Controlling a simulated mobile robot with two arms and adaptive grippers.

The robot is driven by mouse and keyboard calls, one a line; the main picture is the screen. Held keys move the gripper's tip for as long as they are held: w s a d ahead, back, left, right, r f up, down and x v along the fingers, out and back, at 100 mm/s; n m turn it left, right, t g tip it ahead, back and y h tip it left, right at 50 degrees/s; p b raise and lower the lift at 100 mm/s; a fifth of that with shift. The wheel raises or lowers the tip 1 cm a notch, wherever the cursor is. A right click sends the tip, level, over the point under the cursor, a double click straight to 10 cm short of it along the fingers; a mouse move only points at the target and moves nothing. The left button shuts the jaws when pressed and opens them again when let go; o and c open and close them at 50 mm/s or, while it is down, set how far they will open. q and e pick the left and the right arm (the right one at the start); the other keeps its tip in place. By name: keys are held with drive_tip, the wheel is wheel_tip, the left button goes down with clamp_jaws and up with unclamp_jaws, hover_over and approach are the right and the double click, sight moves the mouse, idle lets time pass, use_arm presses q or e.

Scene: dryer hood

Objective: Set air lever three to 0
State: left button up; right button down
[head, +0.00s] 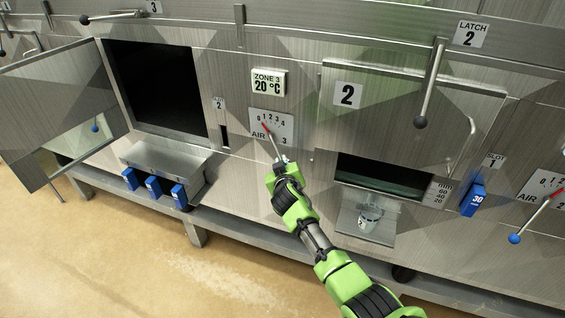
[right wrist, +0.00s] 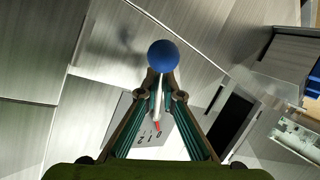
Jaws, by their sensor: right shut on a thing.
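The AIR 3 dial plate (head: 272,121) is on the panel below the ZONE 3 display, with marks from 0 to 4. Its lever (head: 274,141) runs down and right from a red tip, which lies near the low end of the scale, by 0 and 1; I cannot tell the exact mark. My right gripper (head: 282,163) is at the lever's lower end. In the right wrist view, its fingers are shut on the lever (right wrist: 156,98), just by the blue ball knob (right wrist: 163,56). In the head view the knob is hidden by the gripper. My left gripper is not in view.
Another air lever (head: 533,219) with a blue knob is at the far right. An open door (head: 52,90) and blue blocks (head: 153,187) are left.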

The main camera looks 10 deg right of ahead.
drive_tip(key=c, duration=2.2)
unclamp_jaws()
drive_tip(key=shift+d, duration=0.1)
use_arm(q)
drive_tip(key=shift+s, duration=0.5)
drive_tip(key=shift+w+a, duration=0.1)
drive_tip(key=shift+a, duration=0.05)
use_arm(e)
drive_tip(key=shift+s+r, duration=0.15)
drive_tip(key=shift+s, duration=0.35)
drive_tip(key=v, duration=1.1)
